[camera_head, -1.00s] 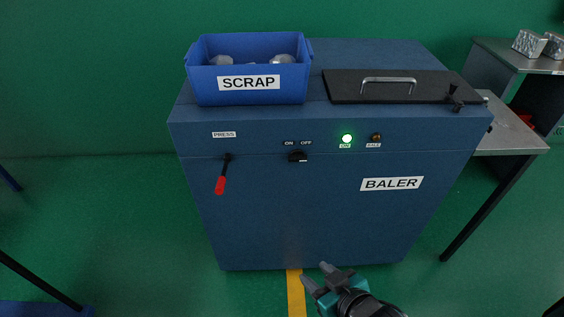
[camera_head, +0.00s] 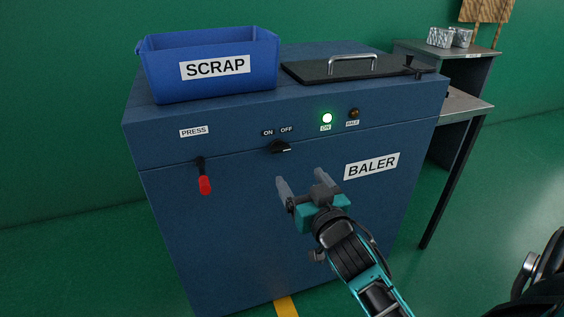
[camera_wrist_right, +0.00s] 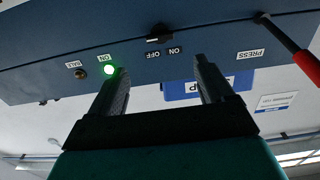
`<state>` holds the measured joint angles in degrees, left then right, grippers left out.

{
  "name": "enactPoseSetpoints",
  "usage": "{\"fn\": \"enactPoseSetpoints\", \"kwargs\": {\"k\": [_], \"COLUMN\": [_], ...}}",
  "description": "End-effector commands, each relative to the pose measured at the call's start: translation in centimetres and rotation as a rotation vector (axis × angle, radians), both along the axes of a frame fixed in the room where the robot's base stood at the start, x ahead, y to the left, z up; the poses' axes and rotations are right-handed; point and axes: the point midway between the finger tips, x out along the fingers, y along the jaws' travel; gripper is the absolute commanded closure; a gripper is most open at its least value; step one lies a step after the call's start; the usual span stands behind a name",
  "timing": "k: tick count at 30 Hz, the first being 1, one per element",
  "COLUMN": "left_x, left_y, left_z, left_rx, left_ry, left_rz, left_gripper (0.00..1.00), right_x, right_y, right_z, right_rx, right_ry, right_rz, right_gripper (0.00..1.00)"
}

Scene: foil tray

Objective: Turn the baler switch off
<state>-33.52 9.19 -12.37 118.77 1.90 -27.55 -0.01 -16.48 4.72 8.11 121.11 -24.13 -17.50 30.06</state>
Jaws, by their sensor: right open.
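The blue baler (camera_head: 260,215) stands in front of me. Its black rotary switch (camera_head: 280,147) sits on the front under the ON and OFF labels, with its white mark toward the right in the head view. The green ON lamp (camera_head: 327,118) is lit. My right gripper (camera_head: 300,182) is open and empty, below and slightly right of the switch. In the right wrist view, upside down, the switch (camera_wrist_right: 159,31) shows beyond the gap between the open fingers (camera_wrist_right: 160,85). My left gripper is not in view.
A red-handled press lever (camera_head: 204,184) hangs left of the switch. A blue SCRAP bin (camera_head: 165,80) and a black lid with a handle (camera_head: 310,71) are on top of the baler. A side table with foil blocks (camera_head: 440,37) stands at the back right.

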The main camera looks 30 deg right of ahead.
Motion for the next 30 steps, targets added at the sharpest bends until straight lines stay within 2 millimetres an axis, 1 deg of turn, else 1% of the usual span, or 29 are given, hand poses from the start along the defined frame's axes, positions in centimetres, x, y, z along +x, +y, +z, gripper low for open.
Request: {"fn": "enactPoseSetpoints", "kwargs": {"k": [5, 15, 18, 24, 30], "left_x": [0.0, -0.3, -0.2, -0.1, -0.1], "left_y": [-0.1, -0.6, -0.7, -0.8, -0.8], "left_z": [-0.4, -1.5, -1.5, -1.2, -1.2], "left_rx": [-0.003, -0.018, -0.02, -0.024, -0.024], "left_ry": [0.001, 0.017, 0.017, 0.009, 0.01], "left_rz": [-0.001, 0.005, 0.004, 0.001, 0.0], "left_gripper": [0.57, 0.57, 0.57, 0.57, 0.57], "right_x": [2.5, 8.7, 10.1, 11.7, 12.0], "right_y": [-0.6, -2.1, -2.4, -2.8, -2.8], "right_z": [0.1, 0.0, 0.0, 0.0, 0.0], "right_rx": [-0.004, -0.004, -0.002, -0.002, -0.001], "right_ry": [-0.003, 0.001, 0.0, 0.003, 0.003], "right_rz": [0.001, 0.001, 0.001, 0.002, 0.002], "right_gripper": [0.19, 0.19, 0.19, 0.19, 0.19]}}
